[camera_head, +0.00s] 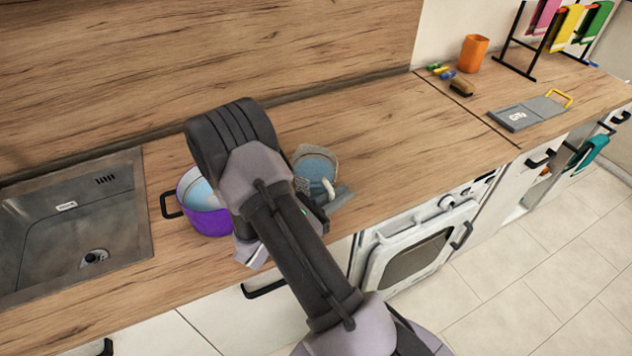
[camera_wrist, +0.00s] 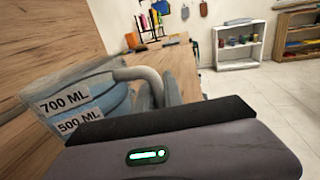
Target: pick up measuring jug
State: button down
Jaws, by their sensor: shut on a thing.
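The measuring jug (camera_head: 315,166) is a clear, bluish jug with a pale handle, on or just above the wooden counter right of my arm in the head view. In the wrist view the jug (camera_wrist: 85,100) fills the left side, with "700 ML" and "500 ML" labels and its grey curved handle pointing right. My gripper (camera_head: 335,197) is at the handle side of the jug and shut on it. A grey finger shows against the handle in the wrist view. The other finger is mostly hidden, and I cannot tell whether the jug touches the counter.
A purple pot (camera_head: 203,208) stands close left of my arm, beside the sink (camera_head: 75,225). An orange cup (camera_head: 473,53), a brush (camera_head: 461,87), a grey board (camera_head: 525,113) and a towel rack (camera_head: 540,40) are at the right. The counter (camera_head: 400,130) between is clear.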

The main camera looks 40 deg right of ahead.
dwell(0.9)
notch_tip(320, 180, up, 10)
jog(key=p, duration=0.4)
dwell(0.3)
jog(key=shift+w, duration=0.1)
dwell(0.5)
